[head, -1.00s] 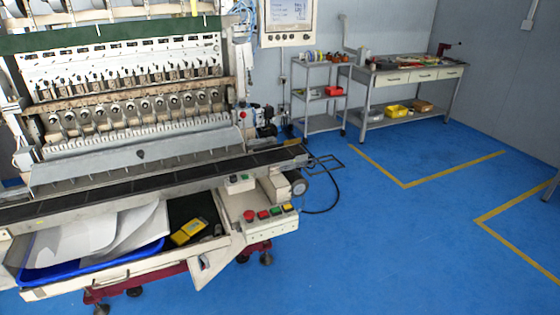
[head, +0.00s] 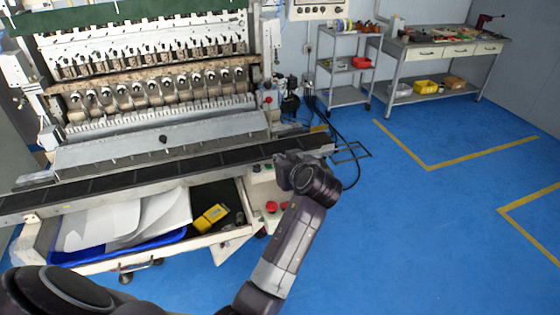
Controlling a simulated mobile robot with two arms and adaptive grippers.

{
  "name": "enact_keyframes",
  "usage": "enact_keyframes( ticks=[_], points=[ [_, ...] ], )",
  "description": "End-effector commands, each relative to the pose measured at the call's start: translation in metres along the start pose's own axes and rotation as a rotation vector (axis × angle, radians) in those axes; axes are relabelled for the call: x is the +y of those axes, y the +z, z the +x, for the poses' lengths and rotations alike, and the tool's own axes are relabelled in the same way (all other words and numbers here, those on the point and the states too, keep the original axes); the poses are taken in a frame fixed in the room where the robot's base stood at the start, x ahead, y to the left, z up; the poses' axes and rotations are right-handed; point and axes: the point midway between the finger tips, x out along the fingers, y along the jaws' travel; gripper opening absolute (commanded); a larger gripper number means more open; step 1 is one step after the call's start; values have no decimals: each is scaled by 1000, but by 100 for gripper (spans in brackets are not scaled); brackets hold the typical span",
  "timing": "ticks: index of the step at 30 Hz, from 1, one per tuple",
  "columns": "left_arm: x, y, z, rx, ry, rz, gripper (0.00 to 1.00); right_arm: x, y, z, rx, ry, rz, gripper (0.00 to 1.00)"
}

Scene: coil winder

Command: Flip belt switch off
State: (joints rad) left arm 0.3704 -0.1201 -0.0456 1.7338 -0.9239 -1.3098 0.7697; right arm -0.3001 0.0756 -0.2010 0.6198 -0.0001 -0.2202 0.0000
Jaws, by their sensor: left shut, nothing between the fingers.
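The small white switch box (head: 261,173) sits at the right part of the conveyor's front edge, with small buttons on top. I take it to be the belt switch; its lever position is too small to tell. My left gripper (head: 284,160) is at the box's right, over the belt's right end, and overlaps it in the picture. The fingers point away and are mostly hidden by my dark wrist; the gripper is shut and empty. Whether it touches the box cannot be told. My right gripper is not in view.
The black conveyor belt (head: 150,172) runs along the coil winder (head: 160,90). Below are a blue tray (head: 180,236) with white sheets, a yellow device (head: 210,217) and red buttons (head: 271,207), partly covered by my arm. A shelf cart (head: 348,97) and workbench stand behind. Blue floor at right is clear.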

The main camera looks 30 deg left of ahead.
Motion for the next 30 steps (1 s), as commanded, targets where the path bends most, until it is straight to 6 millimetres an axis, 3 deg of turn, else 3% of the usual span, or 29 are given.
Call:
enact_keyframes(
  ticks=[11,28,30],
  points=[
    [0,0,7,0,0,5,0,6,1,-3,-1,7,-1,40],
    [0,-1,101,-2,-1,6,0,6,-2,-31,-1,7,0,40],
    [0,12,103,-5,0,9,0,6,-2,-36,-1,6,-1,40]
  ],
)
